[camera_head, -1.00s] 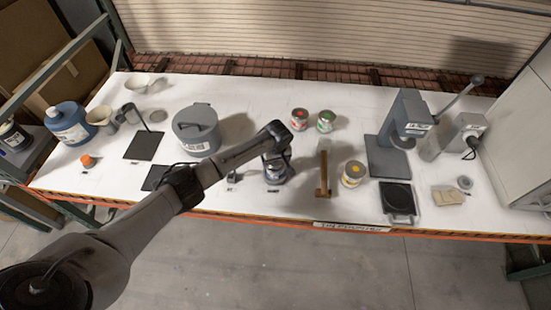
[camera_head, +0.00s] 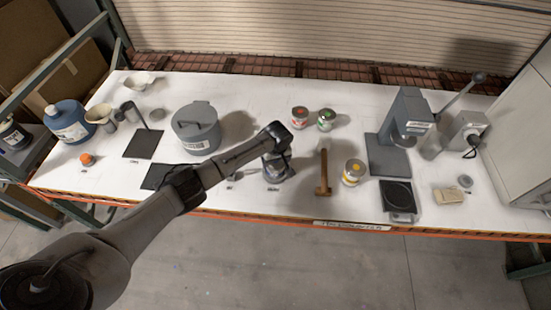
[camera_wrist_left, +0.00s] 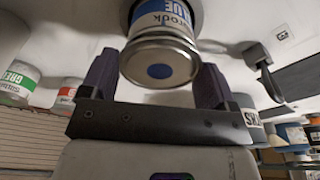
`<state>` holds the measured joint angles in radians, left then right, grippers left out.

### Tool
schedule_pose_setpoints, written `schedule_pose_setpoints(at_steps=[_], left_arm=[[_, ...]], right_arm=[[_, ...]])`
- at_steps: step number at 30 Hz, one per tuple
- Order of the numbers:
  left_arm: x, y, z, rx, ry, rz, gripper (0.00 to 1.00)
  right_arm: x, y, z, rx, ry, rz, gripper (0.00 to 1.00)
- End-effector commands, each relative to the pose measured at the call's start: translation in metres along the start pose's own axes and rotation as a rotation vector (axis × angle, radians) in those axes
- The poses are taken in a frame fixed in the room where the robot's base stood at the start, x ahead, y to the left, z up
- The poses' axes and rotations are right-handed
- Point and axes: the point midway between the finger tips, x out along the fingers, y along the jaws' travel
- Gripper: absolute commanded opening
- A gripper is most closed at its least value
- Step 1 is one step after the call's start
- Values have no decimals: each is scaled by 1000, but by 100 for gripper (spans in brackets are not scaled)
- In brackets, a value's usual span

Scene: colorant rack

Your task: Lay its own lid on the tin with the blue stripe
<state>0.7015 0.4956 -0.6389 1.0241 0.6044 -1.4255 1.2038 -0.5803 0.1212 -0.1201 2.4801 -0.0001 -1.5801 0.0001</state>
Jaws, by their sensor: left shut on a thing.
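The tin with the blue stripe (camera_head: 274,176) stands upright near the table's front edge, partly hidden under my left gripper (camera_head: 279,157). In the left wrist view its label (camera_wrist_left: 172,18) reads BLUE. A round metal lid with a blue dot (camera_wrist_left: 159,71) lies between the two fingers of my left gripper (camera_wrist_left: 155,85), at the tin's mouth. The gripper is shut on this lid, with one finger at each side. I cannot tell whether the lid is fully seated on the rim. My right gripper is not in view.
A wooden-handled mallet (camera_head: 323,172) and a yellow-marked tin (camera_head: 353,172) are to the right. Red-marked (camera_head: 300,117) and green-marked (camera_head: 326,119) tins stand behind. A grey lidded pot (camera_head: 196,130) is left; a press (camera_head: 402,130) and scale (camera_head: 398,196) are farther right.

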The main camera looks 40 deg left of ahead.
Motion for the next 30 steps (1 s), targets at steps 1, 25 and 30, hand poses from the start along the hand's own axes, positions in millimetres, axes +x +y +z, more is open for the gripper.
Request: schedule_pose_setpoints(at_steps=[1,25,30], left_arm=[[0,0,0,0,0,0,56],[-37,0,0,2,1,3,100],[-71,0,-1,1,2,3,100]], right_arm=[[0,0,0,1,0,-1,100],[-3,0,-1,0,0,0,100],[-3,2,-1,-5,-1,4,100]])
